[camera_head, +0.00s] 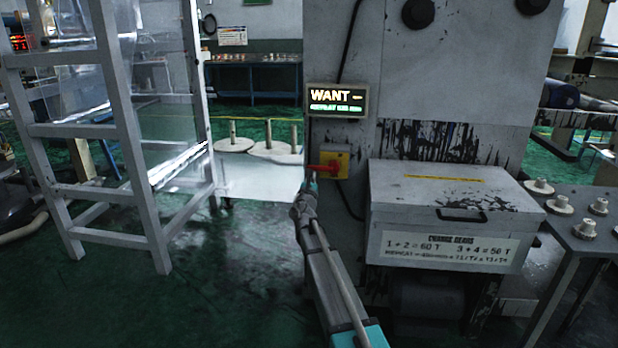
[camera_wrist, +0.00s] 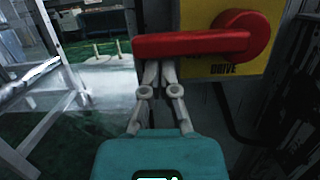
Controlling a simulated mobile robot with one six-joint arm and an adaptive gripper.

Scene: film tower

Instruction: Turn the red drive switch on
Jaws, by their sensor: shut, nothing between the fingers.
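The red drive switch (camera_head: 328,168) sits on a yellow plate (camera_head: 343,157) on the front of the grey machine. My gripper (camera_head: 312,182) is at the left end of the handle. In the wrist view my gripper (camera_wrist: 158,64) is shut and empty, its fingertips just under the handle and partly hidden by it. I cannot tell whether they touch.
A lit "WANT" sign (camera_head: 337,100) is above the switch. A grey "CHANGE GEARS" box (camera_head: 440,249) juts out to the right, beside a table with pale gears (camera_head: 588,228). A white frame (camera_head: 125,130) stands left. Green floor (camera_head: 230,290) is open at front left.

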